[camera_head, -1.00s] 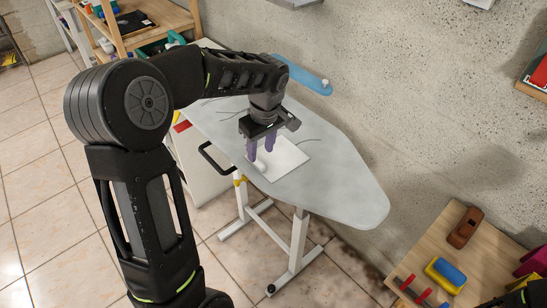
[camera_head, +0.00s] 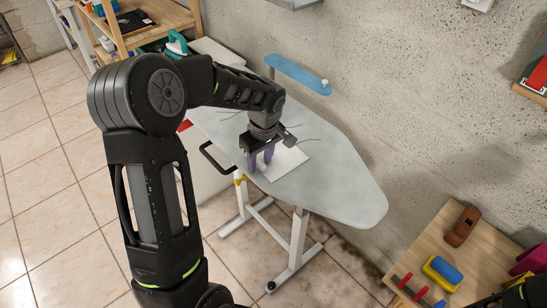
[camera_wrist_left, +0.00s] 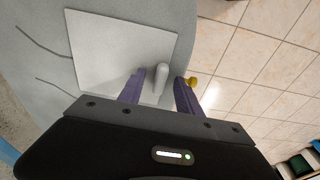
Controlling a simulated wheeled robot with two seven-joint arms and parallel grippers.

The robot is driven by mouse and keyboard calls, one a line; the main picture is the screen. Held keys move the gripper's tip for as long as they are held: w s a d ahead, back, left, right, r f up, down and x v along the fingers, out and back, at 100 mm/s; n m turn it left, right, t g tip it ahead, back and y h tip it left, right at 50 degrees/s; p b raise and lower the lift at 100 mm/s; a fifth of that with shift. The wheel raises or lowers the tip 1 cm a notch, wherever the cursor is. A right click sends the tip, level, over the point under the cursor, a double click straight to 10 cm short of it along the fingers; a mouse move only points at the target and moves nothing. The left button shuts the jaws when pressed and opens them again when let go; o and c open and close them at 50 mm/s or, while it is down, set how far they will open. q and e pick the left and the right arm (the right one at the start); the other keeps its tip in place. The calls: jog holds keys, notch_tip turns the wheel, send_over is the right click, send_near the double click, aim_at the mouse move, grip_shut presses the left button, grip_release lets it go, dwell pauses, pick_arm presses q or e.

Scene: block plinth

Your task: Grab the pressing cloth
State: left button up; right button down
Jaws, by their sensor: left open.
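The pressing cloth (camera_head: 290,160) is a flat white square on the grey ironing board (camera_head: 335,190). It also shows in the wrist view (camera_wrist_left: 110,45), with a raised, rounded white grip (camera_wrist_left: 161,78) near its edge. My left gripper (camera_head: 259,162) points down over the cloth's near left part, its two purple fingers apart. In the wrist view the open left gripper (camera_wrist_left: 159,77) has one finger on each side of the white grip. Whether the fingers touch it I cannot tell. My right gripper cannot be made out.
A teal iron (camera_head: 177,43) stands beyond the board's far left end. A blue sleeve board (camera_head: 298,74) is along its wall side. A wooden table (camera_head: 425,255) at the lower right holds a plane and a blue-yellow sponge. Tiled floor lies open at left.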

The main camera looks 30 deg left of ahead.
dwell(0.3)
pick_arm(q)
grip_shut()
dwell(0.3)
